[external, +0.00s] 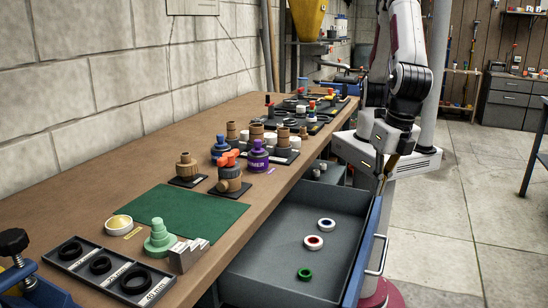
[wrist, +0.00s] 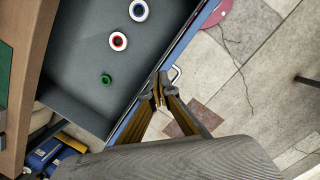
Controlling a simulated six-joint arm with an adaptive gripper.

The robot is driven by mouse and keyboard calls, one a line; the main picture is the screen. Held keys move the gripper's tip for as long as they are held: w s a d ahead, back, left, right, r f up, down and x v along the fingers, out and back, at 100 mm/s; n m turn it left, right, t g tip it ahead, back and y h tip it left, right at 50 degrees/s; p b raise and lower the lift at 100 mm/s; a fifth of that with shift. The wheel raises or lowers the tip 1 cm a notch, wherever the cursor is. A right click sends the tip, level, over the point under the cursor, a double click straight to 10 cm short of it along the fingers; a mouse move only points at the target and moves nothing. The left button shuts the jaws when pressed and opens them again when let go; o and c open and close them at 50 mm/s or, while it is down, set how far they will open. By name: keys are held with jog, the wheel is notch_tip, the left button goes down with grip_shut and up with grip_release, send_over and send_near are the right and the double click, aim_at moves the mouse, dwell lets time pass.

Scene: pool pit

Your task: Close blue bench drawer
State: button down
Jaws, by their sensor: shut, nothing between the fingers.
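The bench drawer (external: 262,262) is pulled far out from under the wooden bench. Its grey tray shows a blue front panel (external: 362,262) with a pale bar handle (external: 381,255); the handle shows in part in the wrist view (wrist: 176,73). My gripper (external: 380,190) is shut and empty, pointing down at the far part of the blue front in the external view. In the wrist view its fingertips (wrist: 158,94) overlap the front's top edge beside the handle. I cannot tell whether they touch it.
A blue-white ring (external: 326,225), a red-white ring (external: 313,242) and a green ring (external: 304,273) lie in the drawer. Valves and fittings stand on the bench (external: 262,215) around a green mat (external: 178,215). The tiled floor right of the drawer is clear.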

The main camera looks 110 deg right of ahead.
jog(key=w+a+f+n+t, duration=0.1)
jog(key=w+a+f+n, duration=0.1)
jog(key=a+n, duration=0.6)
jog(key=shift+w+a+f+n, duration=0.2)
jog(key=shift+a+f+n, duration=0.1)
jog(key=shift+a+f, duration=0.6)
jog(key=shift+d+f, duration=0.1)
jog(key=x, duration=0.9)
jog(key=shift+w+f, duration=0.25)
jog(key=shift+f, duration=0.15)
jog(key=shift+w, duration=0.1)
